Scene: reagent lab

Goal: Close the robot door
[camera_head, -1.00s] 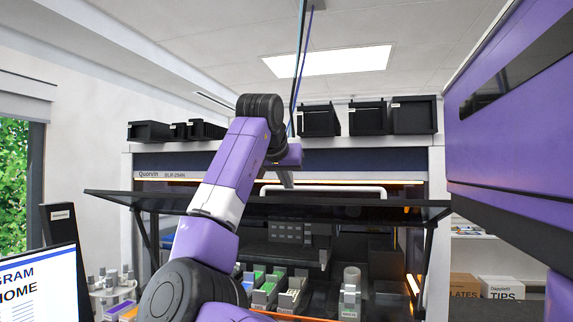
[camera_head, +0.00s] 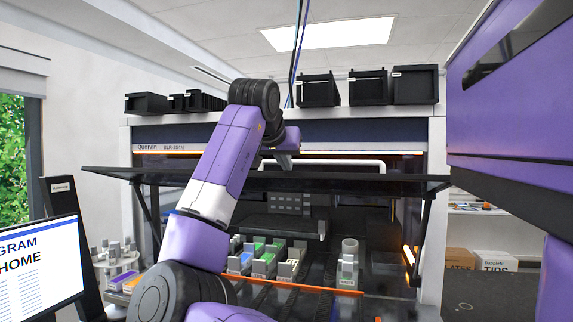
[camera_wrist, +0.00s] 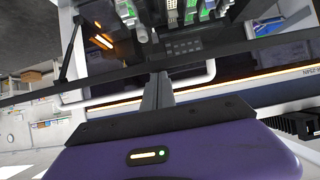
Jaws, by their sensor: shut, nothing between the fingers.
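The robot door (camera_head: 350,182) is a dark glass panel on the front of the Quorvin cabinet (camera_head: 434,135). It is swung up and out on side struts, and the interior below shows open. A pale rounded bar handle (camera_head: 340,164) runs along it. In the wrist view the handle (camera_wrist: 190,78) and the door's dark edge (camera_wrist: 100,79) cross the picture. My gripper (camera_wrist: 158,84) is shut and empty, its fingertips overlapping the handle and door edge in that view; contact cannot be told. In the head view my gripper (camera_head: 284,162) is partly hidden behind my wrist.
Inside the cabinet are several reagent racks (camera_head: 265,262) and a pale cylinder (camera_head: 349,260). Black bins (camera_head: 318,90) stand on the cabinet top. A monitor (camera_head: 38,268) and a small rack (camera_head: 118,265) stand at the left. Cardboard boxes (camera_head: 461,261) sit at the right.

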